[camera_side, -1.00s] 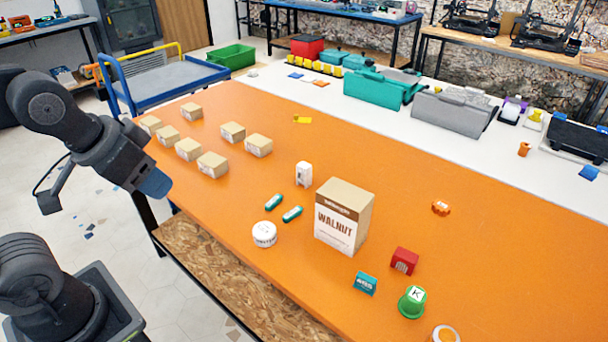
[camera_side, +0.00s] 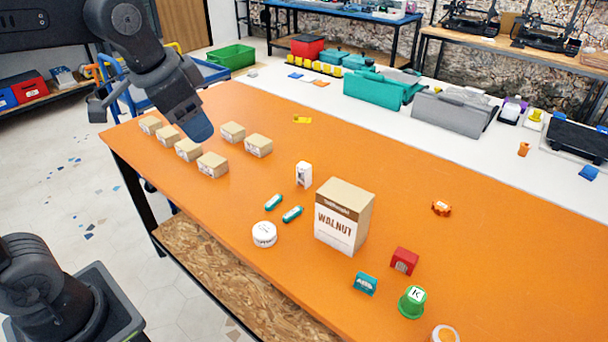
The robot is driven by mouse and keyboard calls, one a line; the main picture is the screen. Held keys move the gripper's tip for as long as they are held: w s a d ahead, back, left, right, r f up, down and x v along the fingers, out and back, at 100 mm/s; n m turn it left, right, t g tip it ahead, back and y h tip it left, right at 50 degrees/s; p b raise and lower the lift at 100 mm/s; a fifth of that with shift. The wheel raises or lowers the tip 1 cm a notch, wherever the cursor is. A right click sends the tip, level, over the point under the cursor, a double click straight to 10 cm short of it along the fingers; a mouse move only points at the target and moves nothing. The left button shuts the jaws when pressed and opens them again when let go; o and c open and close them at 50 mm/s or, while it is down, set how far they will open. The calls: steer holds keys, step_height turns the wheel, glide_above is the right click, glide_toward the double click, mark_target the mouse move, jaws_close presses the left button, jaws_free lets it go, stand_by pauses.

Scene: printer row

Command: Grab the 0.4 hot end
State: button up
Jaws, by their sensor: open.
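Several small cardboard boxes stand at the left end of the orange table (camera_side: 400,225). They include a front box (camera_side: 212,165), a box behind it (camera_side: 188,150), one further left (camera_side: 167,135), a far-left one (camera_side: 150,125), and two to the right, a nearer one (camera_side: 258,146) and a farther one (camera_side: 232,131). I cannot read a 0.4 marking on any of them, so I cannot tell which thing is the hot end. My gripper (camera_side: 197,128), dark with a blue end, is over these boxes, open and holding nothing visible. It hides one more box behind it.
A tall walnut box (camera_side: 343,216) stands mid-table. Around it are two teal pieces (camera_side: 283,208), a white round tin (camera_side: 264,234), a white block (camera_side: 304,174), a red block (camera_side: 404,261) and a green cup (camera_side: 412,302).

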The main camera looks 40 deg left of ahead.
steer(key=w+a+r+m+g, duration=0.1)
steer(key=w+m, duration=0.2)
steer(key=w, duration=0.8)
steer(key=m+g, duration=0.4)
steer(key=m, duration=0.7)
glide_above(304, 175)
steer(key=w+a, duration=0.1)
steer(key=w, duration=0.1)
step_height(304, 175, down, 21)
steer(key=f, duration=0.8)
steer(key=shift+s+a+f, duration=0.1)
steer(key=shift+s+f, duration=0.1)
steer(key=shift+f, duration=0.15)
steer(key=shift+s+f, duration=0.15)
steer(key=shift+f, duration=2.6)
steer(key=c, duration=0.7)
